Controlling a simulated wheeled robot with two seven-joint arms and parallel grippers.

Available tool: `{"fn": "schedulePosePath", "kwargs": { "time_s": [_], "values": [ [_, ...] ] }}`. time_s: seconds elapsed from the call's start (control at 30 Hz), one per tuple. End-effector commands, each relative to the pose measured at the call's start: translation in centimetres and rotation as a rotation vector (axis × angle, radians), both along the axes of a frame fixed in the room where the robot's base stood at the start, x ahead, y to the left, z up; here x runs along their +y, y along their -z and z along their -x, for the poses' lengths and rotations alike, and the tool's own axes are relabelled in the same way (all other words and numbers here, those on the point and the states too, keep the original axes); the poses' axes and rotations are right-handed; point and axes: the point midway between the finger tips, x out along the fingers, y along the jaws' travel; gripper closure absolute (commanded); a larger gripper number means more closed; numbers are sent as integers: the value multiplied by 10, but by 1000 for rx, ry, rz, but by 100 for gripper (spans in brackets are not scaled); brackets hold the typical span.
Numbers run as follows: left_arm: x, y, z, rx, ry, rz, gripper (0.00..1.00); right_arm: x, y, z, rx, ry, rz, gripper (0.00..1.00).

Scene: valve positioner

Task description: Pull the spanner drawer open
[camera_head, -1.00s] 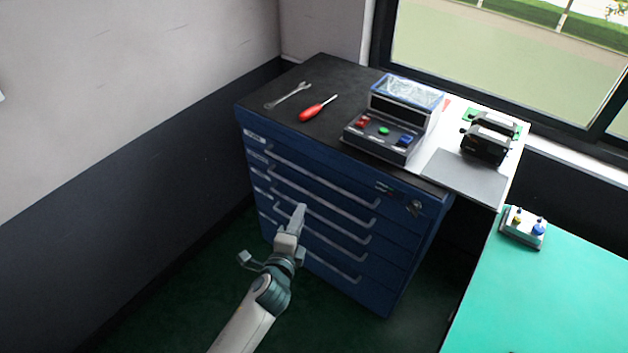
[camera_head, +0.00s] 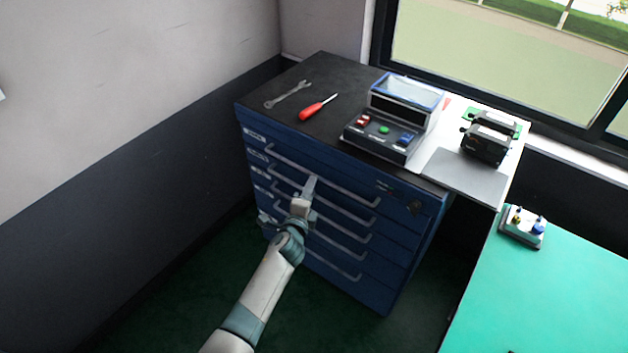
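A blue drawer cabinet (camera_head: 400,262) stands against the wall, with several drawers that have long grey bar handles. All its drawers look shut. I cannot tell from the small labels which is the spanner drawer. The top long handle (camera_head: 330,180) runs across the upper front. My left gripper (camera_head: 309,186) is in front of the upper drawers, with its fingertips near the second handle. I cannot tell whether it touches a handle or how far apart the fingers are. My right gripper is not in view.
On the cabinet's black top lie a spanner (camera_head: 288,95) and a red screwdriver (camera_head: 317,107). A control box (camera_head: 385,135) and a black device (camera_head: 488,138) stand further right. A green table (camera_head: 550,290) with a small button box (camera_head: 523,226) is at the right.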

Motion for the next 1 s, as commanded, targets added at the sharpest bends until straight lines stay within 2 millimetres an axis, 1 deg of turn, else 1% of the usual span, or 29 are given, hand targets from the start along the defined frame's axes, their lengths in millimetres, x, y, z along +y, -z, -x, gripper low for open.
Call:
{"fn": "schedulePosePath", "kwargs": {
  "time_s": [0.03, 0.1, 0.3, 0.5, 0.8, 0.83, 0.93, 0.97, 1.0],
  "values": [
    [-1, 2, -9, 0, -3, 0, 71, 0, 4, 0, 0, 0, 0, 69],
    [-4, 4, -19, 0, -1, 1, 71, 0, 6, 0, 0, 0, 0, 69],
    [-9, 9, -41, -1, -2, 0, 71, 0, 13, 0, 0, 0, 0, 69],
    [-12, 10, -50, -1, 0, 0, 71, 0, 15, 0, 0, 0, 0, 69],
    [-12, 10, -51, 0, 0, 0, 71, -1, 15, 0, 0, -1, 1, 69],
    [-12, 10, -51, 0, 0, 0, 73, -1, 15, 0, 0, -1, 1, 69],
    [-12, 10, -51, 0, 0, 0, 97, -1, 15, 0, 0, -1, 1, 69],
    [-12, 10, -51, 0, 0, 0, 100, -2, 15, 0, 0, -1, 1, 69],
    [-12, 10, -51, 0, 0, 0, 100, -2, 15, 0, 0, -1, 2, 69]
  ]
}}
